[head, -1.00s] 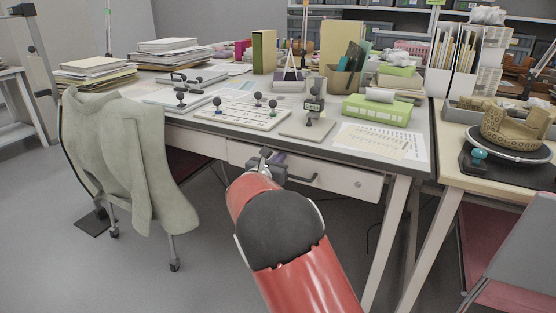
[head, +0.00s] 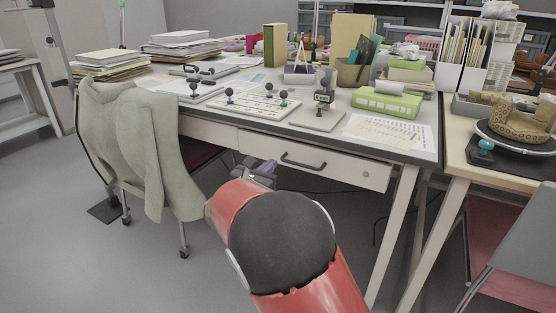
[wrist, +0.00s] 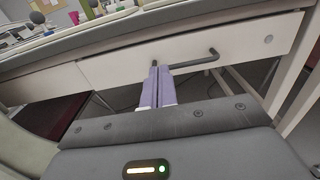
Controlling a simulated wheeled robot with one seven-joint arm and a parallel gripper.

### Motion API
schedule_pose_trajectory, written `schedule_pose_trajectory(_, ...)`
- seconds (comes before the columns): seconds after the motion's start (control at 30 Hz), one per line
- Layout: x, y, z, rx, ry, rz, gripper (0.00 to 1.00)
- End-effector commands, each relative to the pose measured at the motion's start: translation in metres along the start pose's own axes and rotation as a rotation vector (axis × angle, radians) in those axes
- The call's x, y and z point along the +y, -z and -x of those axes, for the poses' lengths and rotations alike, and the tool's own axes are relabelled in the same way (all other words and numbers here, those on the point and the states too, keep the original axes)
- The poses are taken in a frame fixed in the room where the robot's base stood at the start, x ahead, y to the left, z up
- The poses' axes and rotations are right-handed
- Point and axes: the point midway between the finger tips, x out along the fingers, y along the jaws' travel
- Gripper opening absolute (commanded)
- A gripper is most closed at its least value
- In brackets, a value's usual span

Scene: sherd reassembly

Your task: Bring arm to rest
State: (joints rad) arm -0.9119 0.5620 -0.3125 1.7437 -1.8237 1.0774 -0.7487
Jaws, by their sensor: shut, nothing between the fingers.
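My gripper (head: 264,168) is in front of the desk, below the tabletop and just left of the drawer handle (head: 303,163). Its purple fingers (wrist: 157,88) show in the wrist view, pressed together and empty. Behind them is the white drawer front (wrist: 120,68). In the wrist view the fingertips overlap the left end of the dark handle; I cannot tell whether they touch it. My red arm fills the lower middle of the head view.
A chair with a pale green coat (head: 140,145) stands close on the left. The desk (head: 400,152) carries a white board with dark knobs (head: 255,106), a green box (head: 388,102) and papers. A side table with a patterned vessel (head: 520,120) is at the right. Floor in front is open.

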Motion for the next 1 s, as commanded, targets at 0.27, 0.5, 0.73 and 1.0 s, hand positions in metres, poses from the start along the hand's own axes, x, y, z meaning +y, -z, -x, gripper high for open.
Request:
schedule_pose_trajectory(0.27, -0.024, -0.005, 0.01, 0.038, 0.054, -0.063, 0.0)
schedule_pose_trajectory(0.5, -0.179, -0.019, 0.003, 0.269, 0.421, -0.548, 0.0)
schedule_pose_trajectory(0.73, -0.311, -0.011, 0.071, 0.444, 0.847, -1.196, 0.0)
schedule_pose_trajectory(1.0, -0.371, -0.001, 0.183, 0.507, 1.258, -1.958, 0.0)
